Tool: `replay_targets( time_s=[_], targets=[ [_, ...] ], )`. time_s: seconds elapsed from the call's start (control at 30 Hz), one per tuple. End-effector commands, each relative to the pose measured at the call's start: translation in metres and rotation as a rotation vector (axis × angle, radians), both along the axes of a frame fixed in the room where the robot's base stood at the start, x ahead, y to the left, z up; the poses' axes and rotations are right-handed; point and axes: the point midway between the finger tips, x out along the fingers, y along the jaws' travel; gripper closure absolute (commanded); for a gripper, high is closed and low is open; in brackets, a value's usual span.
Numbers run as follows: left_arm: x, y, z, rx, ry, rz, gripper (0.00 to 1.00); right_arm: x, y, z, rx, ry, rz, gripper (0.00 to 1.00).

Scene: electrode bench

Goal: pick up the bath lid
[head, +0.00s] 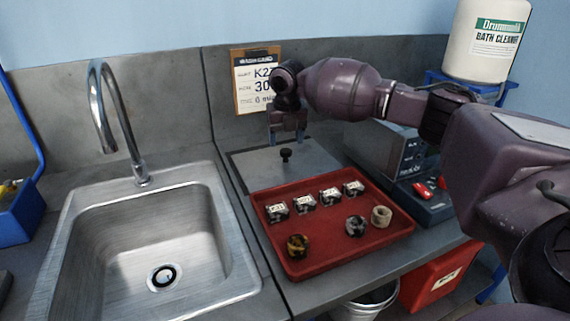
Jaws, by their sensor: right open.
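The bath lid (255,171) is a flat grey plate with a small black knob (286,155) on top. It lies in the bench between the sink and the grey instrument box, behind the red tray. My right gripper (287,137) points down with its fingers apart and nothing between them. In the picture it is just above the knob; the exact height gap is hard to tell. My left gripper is not in view.
A red tray (333,254) with several labelled blocks and round pieces stands in front of the lid. A steel sink (100,235) with a tall tap (104,105) is at left. A grey instrument box (385,150) is at right, and a clipboard (243,85) hangs behind.

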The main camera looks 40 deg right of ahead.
Motion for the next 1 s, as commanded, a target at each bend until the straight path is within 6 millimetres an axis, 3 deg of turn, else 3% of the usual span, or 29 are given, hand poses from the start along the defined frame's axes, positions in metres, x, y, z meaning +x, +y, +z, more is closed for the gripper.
replay_targets(
  time_s=[0.3,0.6,1.0],
  targets=[
    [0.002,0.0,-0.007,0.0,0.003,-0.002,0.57,0.003,-0.003,-0.044,-0.001,0.006,-0.001,0.34],
    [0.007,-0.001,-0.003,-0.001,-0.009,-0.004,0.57,0.004,-0.003,-0.047,0.0,0.001,-0.001,0.34],
    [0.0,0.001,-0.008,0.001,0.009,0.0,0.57,0.004,-0.003,-0.047,0.0,0.001,-0.001,0.96]
  ],
)
